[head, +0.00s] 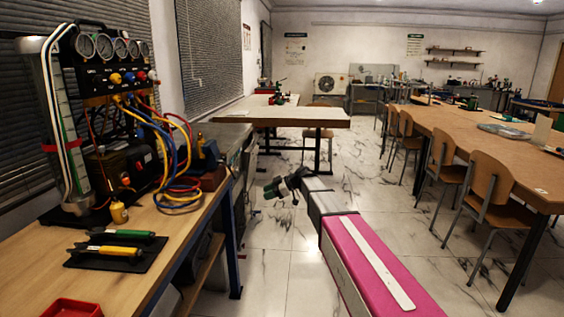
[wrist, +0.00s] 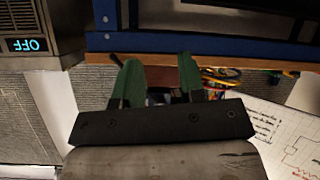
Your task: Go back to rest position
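My gripper (head: 281,190) is at the end of my arm, out over the tiled aisle to the right of the left workbench in the head view. It points left toward the bench side. In the wrist view my gripper (wrist: 158,75) shows two green fingers standing apart. I see nothing held between them. A reddish-brown surface shows beyond the gap and does not look gripped.
The left workbench (head: 150,262) carries the gauge rig (head: 110,75), hoses, screwdrivers on a black mat (head: 115,252) and a red tray (head: 75,308). A table (head: 285,115) stands ahead. Chairs (head: 490,190) line the right table (head: 480,140).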

